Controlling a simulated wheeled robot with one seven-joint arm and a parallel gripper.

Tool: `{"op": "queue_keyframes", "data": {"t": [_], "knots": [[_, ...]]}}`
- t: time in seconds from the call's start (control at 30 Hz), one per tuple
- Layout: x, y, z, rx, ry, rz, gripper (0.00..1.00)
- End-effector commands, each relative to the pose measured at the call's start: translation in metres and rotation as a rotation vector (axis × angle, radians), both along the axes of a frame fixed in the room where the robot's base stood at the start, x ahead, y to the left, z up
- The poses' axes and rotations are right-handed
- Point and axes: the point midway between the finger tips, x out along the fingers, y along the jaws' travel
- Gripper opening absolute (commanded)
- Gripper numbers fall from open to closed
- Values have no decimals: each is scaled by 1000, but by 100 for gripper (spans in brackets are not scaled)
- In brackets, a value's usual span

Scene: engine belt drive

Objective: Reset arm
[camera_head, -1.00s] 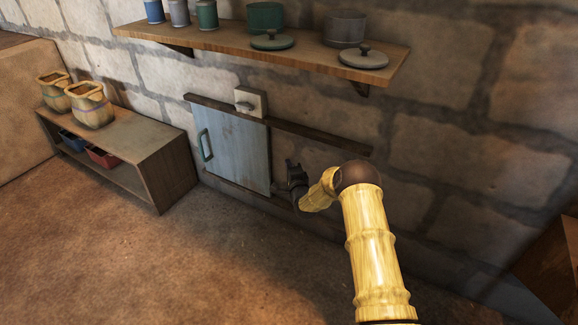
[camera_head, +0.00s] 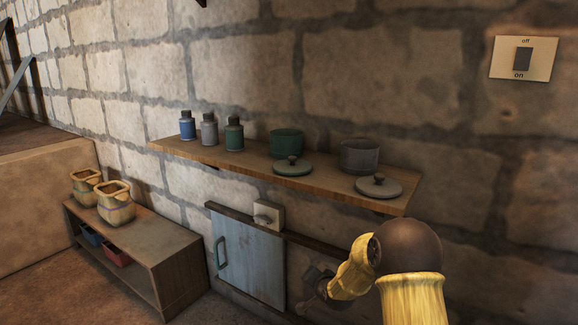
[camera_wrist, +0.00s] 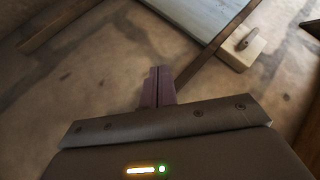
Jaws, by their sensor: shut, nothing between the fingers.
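My gripper (camera_head: 318,281) is at the lower middle of the head view, at the end of my yellow arm, in front of the wall just right of the blue-grey sliding door (camera_head: 249,262). In the wrist view its two dark fingers (camera_wrist: 158,86) are together with nothing between them. The door, with a green handle at its left, also shows at the top of the wrist view (camera_wrist: 193,16). A pale latch block (camera_head: 268,216) sits at the door's upper right edge; it is at the upper right of the wrist view (camera_wrist: 242,48).
A wooden shelf (camera_head: 235,163) with bottles, pots and lids juts out above the door. A low bench (camera_head: 158,251) with two pots and small bins stands at the left. A wall switch (camera_head: 523,58) marked off and on is at the upper right.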

Motion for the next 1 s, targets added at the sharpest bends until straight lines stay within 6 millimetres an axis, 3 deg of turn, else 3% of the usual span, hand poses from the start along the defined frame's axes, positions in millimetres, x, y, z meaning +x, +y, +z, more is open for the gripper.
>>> {"op": "queue_keyframes", "data": {"t": [0.03, 0.2, 0.6, 0.9, 1.0], "knots": [[-17, -6, 15, -57, 32, 22, 0], [-80, -26, 42, -236, 163, 107, 0], [-248, -65, 86, -501, 473, 340, 0], [-338, -76, 100, -557, 614, 481, 0], [-346, -76, 114, -561, 630, 501, 0]]}}
